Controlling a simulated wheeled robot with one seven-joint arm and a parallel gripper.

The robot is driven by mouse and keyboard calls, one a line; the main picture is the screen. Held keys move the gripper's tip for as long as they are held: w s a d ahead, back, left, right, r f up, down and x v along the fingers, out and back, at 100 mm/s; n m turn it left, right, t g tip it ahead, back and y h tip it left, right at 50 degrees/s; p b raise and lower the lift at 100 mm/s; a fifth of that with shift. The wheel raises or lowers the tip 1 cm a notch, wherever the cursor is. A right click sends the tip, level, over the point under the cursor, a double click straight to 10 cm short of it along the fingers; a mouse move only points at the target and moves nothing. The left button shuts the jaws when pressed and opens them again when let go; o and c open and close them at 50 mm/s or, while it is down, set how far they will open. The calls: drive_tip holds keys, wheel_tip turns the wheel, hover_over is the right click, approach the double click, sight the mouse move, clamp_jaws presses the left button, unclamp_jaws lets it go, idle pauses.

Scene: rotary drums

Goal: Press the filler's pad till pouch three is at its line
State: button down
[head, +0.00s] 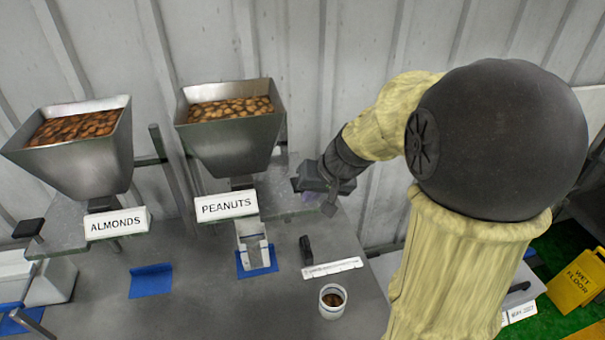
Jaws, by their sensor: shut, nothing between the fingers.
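Two metal hoppers of nuts stand on the bench: the ALMONDS filler (85,160) at left and the PEANUTS filler (235,140) to its right. An open pouch (253,243) sits under the PEANUTS spout on a blue mat; its fill line and level are too small to read, and I cannot tell its number. My gripper (328,203) is shut and empty, right of the PEANUTS filler, pointing down over its side plate. It hides what lies directly under it, so I cannot tell whether it touches a pad. A dark pad (28,228) shows left of the ALMONDS filler.
A white cup (332,301) with brown contents, a small black upright object (306,250) and a white label strip (332,268) are at the bench's front right. An empty blue mat (150,280) lies below ALMONDS. A yellow wet floor sign (577,281) stands far right.

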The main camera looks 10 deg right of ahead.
drive_tip(key=w+d+r+t+y+p, duration=0.1)
drive_tip(key=w+r+t+y, duration=0.1)
drive_tip(key=w+r, duration=0.5)
wheel_tip(320, 180, up, 2)
drive_tip(key=shift+w+r+t, duration=0.15)
drive_tip(key=shift+r+t, duration=0.05)
drive_tip(key=shift+t, duration=0.1)
drive_tip(key=shift+w+f, duration=0.1)
wheel_tip(320, 180, down, 8)
drive_tip(key=b, duration=0.4)
drive_tip(key=shift+r, duration=0.25)
drive_tip(key=shift+f+b, duration=0.65)
drive_tip(key=shift+b, duration=0.45)
